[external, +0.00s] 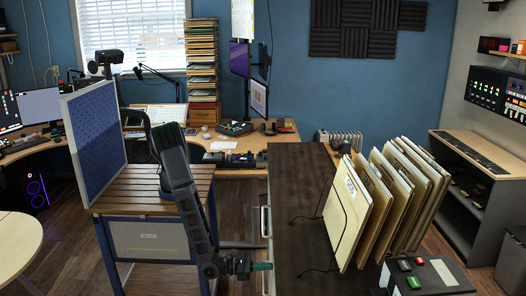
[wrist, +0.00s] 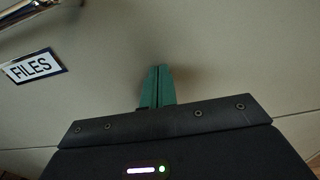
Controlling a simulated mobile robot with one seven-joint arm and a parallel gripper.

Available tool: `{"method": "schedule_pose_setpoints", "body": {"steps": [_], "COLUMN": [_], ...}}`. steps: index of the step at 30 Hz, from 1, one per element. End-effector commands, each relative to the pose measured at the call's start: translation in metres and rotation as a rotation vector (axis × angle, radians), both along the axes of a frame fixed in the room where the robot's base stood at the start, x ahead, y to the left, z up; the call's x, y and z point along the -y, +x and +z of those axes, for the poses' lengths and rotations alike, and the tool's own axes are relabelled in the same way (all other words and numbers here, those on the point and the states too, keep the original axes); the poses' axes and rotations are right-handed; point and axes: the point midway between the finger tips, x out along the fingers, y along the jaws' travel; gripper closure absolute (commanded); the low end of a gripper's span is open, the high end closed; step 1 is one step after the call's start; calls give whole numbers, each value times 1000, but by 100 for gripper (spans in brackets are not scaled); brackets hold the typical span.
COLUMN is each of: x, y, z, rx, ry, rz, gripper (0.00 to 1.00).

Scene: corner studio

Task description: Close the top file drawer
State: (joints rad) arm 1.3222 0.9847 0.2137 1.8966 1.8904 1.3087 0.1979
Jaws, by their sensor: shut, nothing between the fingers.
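The file drawer front (wrist: 90,95) is a flat beige panel that fills most of the wrist view. It bears a black-framed "FILES" label (wrist: 33,65), and a metal handle (wrist: 30,12) shows at the upper left. In the external view the drawer side of the dark-topped cabinet (external: 295,190) faces left and is seen only edge-on, so I cannot tell how far any drawer sticks out. My gripper (external: 263,266) is at the cabinet's left edge. Its green fingers (wrist: 157,86) are shut together, empty, pointing at the panel below and right of the label. Contact is unclear.
Several upright boards (external: 347,212) stand on the right of the cabinet top, near a dark cable. A button box (external: 435,274) is at the front right. A slatted wooden cart (external: 140,190) with a blue pegboard (external: 97,140) stands at left, with a floor gap before the cabinet.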

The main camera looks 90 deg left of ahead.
Motion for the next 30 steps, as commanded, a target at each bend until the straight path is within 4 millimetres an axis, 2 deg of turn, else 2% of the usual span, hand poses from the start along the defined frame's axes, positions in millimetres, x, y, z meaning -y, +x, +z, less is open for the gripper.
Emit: {"method": "schedule_pose_setpoints", "body": {"steps": [1, 4, 11, 14, 24, 30], "x": [-1, -1, -1, -1, 0, 0], "y": [9, 11, 4, -10, -81, -117], "z": [4, 4, 5, 5, 2, 2], "rx": [7, 8, 9, 7, 2, 2], "ry": [-4, -4, -5, -4, -2, -2], "rz": [4, 4, 4, 3, -2, -1], "gripper": [100, 100, 100, 100, 100, 100]}}
